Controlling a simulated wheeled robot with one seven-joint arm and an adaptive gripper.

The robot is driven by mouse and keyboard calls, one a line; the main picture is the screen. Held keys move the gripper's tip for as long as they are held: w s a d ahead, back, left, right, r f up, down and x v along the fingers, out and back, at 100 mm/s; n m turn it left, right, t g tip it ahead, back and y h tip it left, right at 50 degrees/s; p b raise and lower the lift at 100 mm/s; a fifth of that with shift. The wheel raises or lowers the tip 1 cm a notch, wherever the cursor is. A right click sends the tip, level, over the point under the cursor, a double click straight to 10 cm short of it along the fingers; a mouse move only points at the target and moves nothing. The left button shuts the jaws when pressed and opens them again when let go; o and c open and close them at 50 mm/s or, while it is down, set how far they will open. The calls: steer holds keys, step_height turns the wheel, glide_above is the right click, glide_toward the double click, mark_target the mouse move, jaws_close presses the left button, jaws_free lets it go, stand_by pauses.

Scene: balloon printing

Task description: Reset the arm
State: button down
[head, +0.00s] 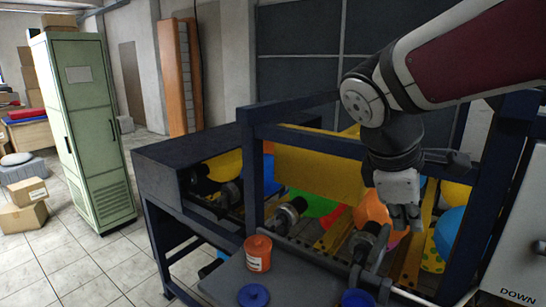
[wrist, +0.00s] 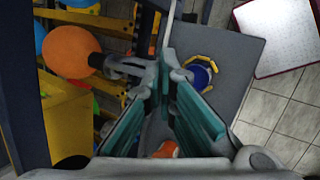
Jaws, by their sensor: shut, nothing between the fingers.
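My gripper (head: 405,222) hangs pointing down over the balloon machine (head: 320,155) in the head view, at the end of my raised arm. Its fingers are shut with nothing held. In the wrist view the teal-padded fingers of my gripper (wrist: 174,72) converge toward their tips. An orange thing (wrist: 166,149) shows in part between the finger bases, and I cannot tell which object it is.
An orange container (head: 258,252) and a blue lid (head: 253,295) are on the grey shelf (head: 300,280) at the machine's front. Balloons, such as an orange one (head: 371,212), hang within the dark blue frame. A green cabinet (head: 88,130) stands left; tiled floor between is clear.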

steer(key=s+a+f+m+t+y, duration=0.2)
steer(key=s+m+y, duration=0.3)
steer(key=s+m, duration=0.7)
steer(key=shift+s+a+t, duration=0.4)
steer(key=shift+s+a, duration=0.1)
steer(key=shift+s, duration=0.2)
